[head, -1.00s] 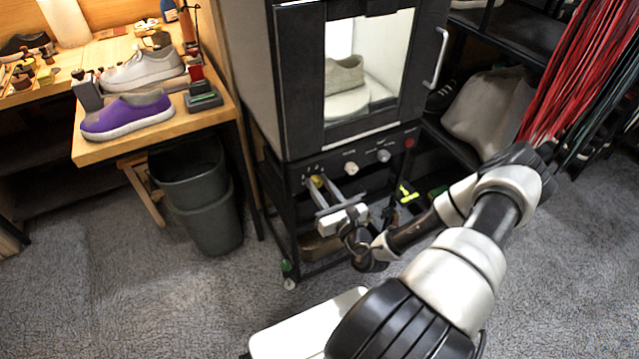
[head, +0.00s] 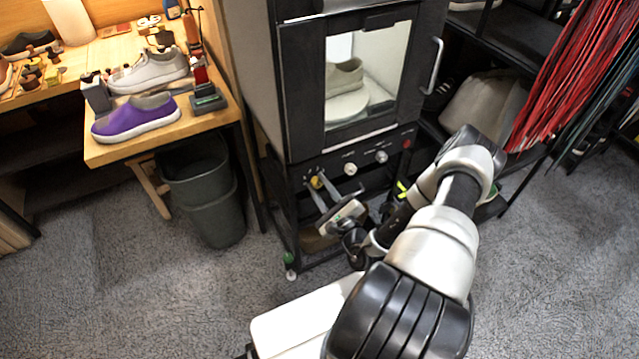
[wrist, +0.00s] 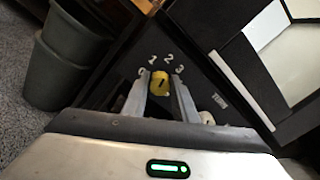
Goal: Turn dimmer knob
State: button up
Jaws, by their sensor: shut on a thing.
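The yellow dimmer knob (wrist: 161,88) sits on the dark front panel below the cabinet window, with the numbers 0, 1, 2 and 3 around it. A dark mark on the knob runs toward the numbers. It also shows small in the head view (head: 317,182). My gripper (wrist: 160,92) has its two grey fingers on either side of the knob and is shut on it. In the head view my gripper (head: 318,186) reaches the left end of the panel, tilted.
A white knob (head: 350,169), a grey knob (head: 381,156) and a red button (head: 407,143) lie to the right on the same panel. A grey bin (head: 205,200) stands left of the cabinet (head: 300,90). A table (head: 110,152) with shoes is at the upper left.

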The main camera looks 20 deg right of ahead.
jog(key=shift+f, duration=0.1)
dwell(0.3)
jog(key=o, duration=1)
jog(key=shift+o, duration=0.2)
jog(key=s+p, duration=0.1)
jog(key=s, duration=1.6)
jog(key=shift+s+d, duration=0.25)
jog(key=shift+d, duration=0.05)
